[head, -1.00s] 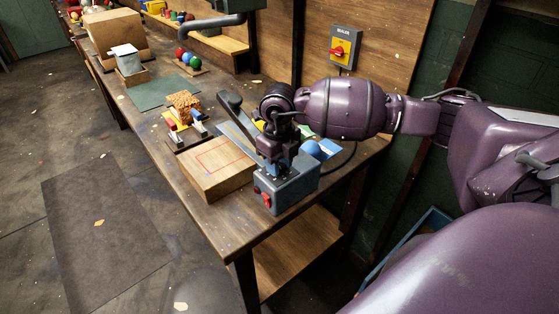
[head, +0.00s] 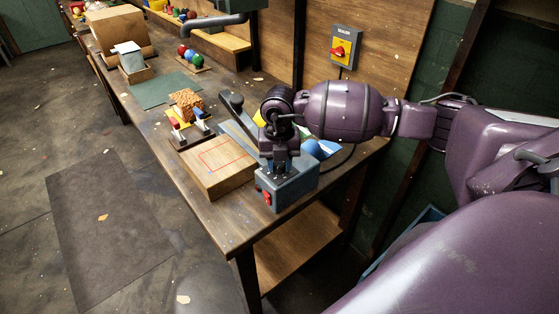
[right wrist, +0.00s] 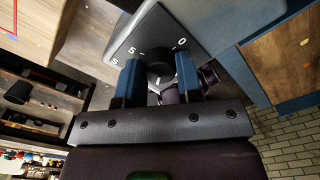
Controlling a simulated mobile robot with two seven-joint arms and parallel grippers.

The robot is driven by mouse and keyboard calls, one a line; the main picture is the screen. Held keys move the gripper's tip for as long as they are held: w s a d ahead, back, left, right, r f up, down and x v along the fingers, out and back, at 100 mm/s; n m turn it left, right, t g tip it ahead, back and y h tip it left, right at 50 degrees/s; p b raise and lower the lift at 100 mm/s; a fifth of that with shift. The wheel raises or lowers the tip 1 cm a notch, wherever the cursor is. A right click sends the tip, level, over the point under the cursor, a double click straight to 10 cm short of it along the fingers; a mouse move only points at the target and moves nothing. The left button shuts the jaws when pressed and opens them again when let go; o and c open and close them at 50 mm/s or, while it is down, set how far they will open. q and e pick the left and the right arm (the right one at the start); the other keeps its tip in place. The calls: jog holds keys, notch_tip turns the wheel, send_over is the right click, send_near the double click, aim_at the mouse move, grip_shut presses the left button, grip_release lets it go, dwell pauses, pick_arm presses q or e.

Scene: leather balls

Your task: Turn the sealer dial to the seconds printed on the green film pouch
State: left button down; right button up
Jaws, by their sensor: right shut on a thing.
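The sealer (head: 290,187) is a blue-grey box with a red rocker switch (head: 267,198) at the near bench corner. My right gripper (head: 279,165) reaches down over it. In the right wrist view, my right gripper (right wrist: 160,82) has its blue fingers closed on both sides of the black sealer dial (right wrist: 160,60). The dial plate (right wrist: 160,33) shows a 0, a 5 and a partly cut-off mark. The dial's pointer is hidden. I cannot make out the green film pouch or its print behind my arm. My left gripper is out of view.
A wooden block with a red outline (head: 215,171) sits left of the sealer. A wall switch labelled SEALER (head: 343,47) has a red knob on yellow. A green mat (head: 165,88) lies farther along the bench.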

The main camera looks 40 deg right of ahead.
aim_at(279, 165)
jog(key=shift+r, duration=0.15)
dwell(0.3)
jog(key=o, duration=0.9)
jog(key=shift+o, duration=0.2)
notch_tip(279, 165, up, 11)
jog(key=shift+f, duration=0.2)
